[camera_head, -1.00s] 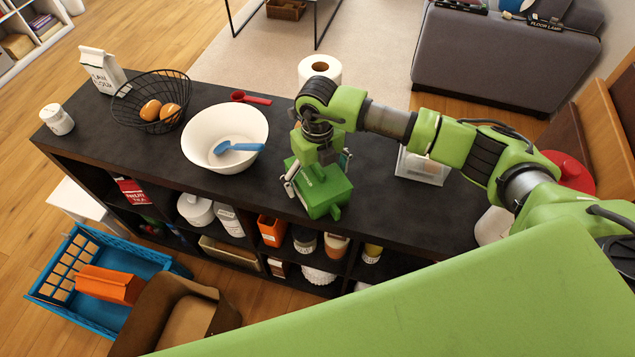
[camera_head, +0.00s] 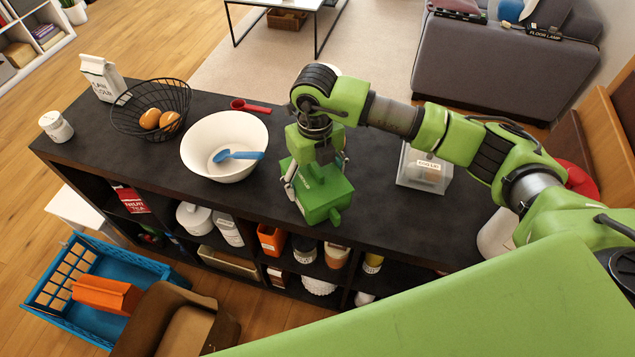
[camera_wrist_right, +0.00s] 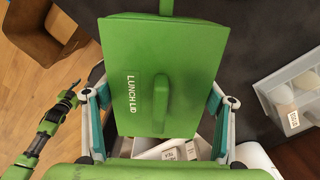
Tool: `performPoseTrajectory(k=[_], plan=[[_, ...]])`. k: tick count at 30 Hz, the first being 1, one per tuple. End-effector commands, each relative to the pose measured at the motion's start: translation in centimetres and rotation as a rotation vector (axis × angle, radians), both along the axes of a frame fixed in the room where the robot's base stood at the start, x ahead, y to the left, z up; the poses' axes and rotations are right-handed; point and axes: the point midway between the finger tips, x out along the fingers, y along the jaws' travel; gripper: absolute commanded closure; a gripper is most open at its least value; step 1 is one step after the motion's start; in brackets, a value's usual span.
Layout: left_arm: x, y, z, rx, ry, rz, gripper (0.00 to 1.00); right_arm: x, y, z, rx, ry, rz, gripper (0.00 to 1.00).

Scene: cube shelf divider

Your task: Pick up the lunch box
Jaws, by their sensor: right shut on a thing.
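I cannot tell whether the box's underside touches the top. My left gripper (camera_wrist_right: 62,103) shows small at the left of the wrist view, apart from the box; its jaws are unclear.
A white bowl (camera_head: 207,162) with a blue spoon (camera_head: 240,155) stands left of the box. A wire basket (camera_head: 180,92) holds eggs. A clear container (camera_head: 422,176) stands to the right. The cubbies below are full.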

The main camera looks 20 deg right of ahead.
Motion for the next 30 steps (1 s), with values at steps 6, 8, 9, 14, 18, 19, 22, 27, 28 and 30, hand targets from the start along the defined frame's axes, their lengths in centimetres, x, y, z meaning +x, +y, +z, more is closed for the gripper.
performPoseTrajectory(k=[6, 8, 9, 14, 18, 19, 22, 27, 28, 30], plan=[[0.1, 0.0, -1.5, 0.000, -0.001, 0.000, 0.72, -3.2, 2.3, 4.2, 0.003, -0.008, 0.008, 0.52], [0.1, 0.0, -1.9, 0.000, -0.002, 0.000, 0.72, -4.6, 3.2, 4.7, 0.002, -0.006, 0.009, 0.52], [0.1, 0.0, -2.1, 0.000, -0.002, 0.000, 0.72, -5.4, 3.7, 5.2, 0.003, -0.006, 0.008, 0.52], [0.1, 0.0, -2.8, 0.000, -0.002, 0.000, 0.72, -8.0, 5.4, 6.7, 0.003, -0.005, 0.005, 0.52], [0.1, 0.0, -3.0, 0.000, -0.001, 0.000, 0.72, -9.4, 6.3, 7.5, 0.003, -0.003, 0.001, 0.52], [0.1, 0.0, -3.1, 0.000, -0.001, 0.000, 0.72, -9.6, 6.5, 7.7, 0.003, -0.003, 0.002, 0.52], [0.1, 0.0, -3.1, 0.000, -0.001, 0.000, 0.72, -10.0, 6.7, 7.9, 0.001, -0.003, 0.000, 0.52], [0.1, 0.0, -3.1, 0.000, -0.001, 0.000, 0.72, -10.2, 6.7, 8.1, 0.000, -0.002, 0.009, 0.52], [0.1, 0.0, -3.1, 0.000, -0.001, 0.000, 0.72, -10.2, 6.6, 8.1, 0.000, -0.002, 0.018, 0.52], [0.1, 0.0, -3.1, 0.001, -0.001, 0.000, 0.72, -10.2, 6.4, 8.1, 0.000, -0.002, 0.062, 0.52]])
